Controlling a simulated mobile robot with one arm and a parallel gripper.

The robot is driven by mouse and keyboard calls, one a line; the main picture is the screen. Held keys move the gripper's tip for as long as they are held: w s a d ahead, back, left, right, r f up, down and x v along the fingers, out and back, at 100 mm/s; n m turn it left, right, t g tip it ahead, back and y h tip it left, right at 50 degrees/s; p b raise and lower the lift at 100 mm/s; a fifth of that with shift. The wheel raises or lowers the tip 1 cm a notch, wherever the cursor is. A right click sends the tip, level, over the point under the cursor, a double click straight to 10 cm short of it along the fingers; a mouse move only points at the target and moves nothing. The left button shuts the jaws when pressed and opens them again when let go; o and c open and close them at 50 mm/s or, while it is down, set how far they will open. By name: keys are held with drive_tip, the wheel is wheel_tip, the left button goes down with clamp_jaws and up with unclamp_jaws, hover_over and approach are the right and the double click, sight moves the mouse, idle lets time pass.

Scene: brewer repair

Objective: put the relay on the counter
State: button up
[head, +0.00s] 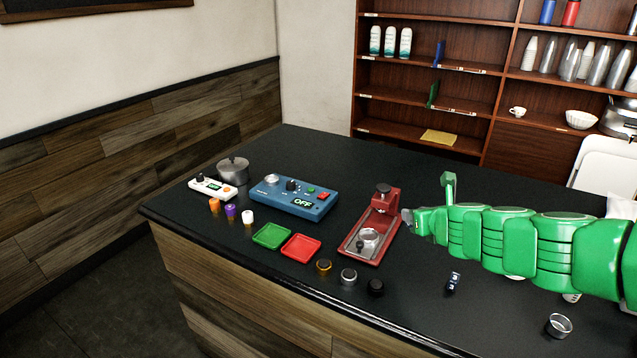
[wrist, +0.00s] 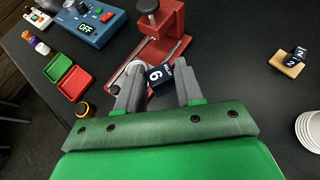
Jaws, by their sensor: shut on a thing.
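The relay (wrist: 157,76), a dark blue block with white lettering and a digit, is between my gripper's fingertips (wrist: 160,82) in the wrist view. My gripper is shut on it. In the head view my gripper (head: 409,218) is at the right side of the red press, and I cannot make out the relay there. The dark counter (head: 330,165) shows beneath. The relay looks to be over or beside the press base; its height above the counter is unclear.
The red press (head: 385,200) stands just beyond. The blue OFF unit (head: 292,197), green tray (head: 272,236) and red tray (head: 301,248) lie left. A small dark block (head: 453,282) is in front. Another dark block (wrist: 299,54) rests on a wooden piece at right. Open counter lies between.

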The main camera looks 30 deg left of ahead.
drive_tip(key=s+a+m+t+h, duration=0.1)
drive_tip(key=s+a+m+h, duration=0.1)
drive_tip(key=a, duration=1.2)
drive_tip(key=shift+s+a+r+m+t+h, duration=0.35)
drive_tip(key=shift+s+m, duration=0.25)
drive_tip(key=shift+s, duration=0.5)
drive_tip(key=x, duration=0.3)
drive_tip(key=a+x, duration=0.1)
drive_tip(key=x, duration=0.6)
drive_tip(key=shift+a+r, duration=0.2)
drive_tip(key=shift+a, duration=0.1)
drive_tip(key=w+f, duration=0.1)
drive_tip(key=w+a+f, duration=0.1)
drive_tip(key=f, duration=0.1)
drive_tip(key=w+a+f, duration=0.1)
drive_tip(key=shift+a+f, duration=0.15)
drive_tip(key=shift+f, duration=0.15)
drive_tip(key=shift+w+a+f, duration=0.15)
drive_tip(key=shift+w+f, duration=0.15)
drive_tip(key=shift+f, duration=1.7)
drive_tip(key=o, duration=1)
drive_tip(key=shift+f, duration=0.1)
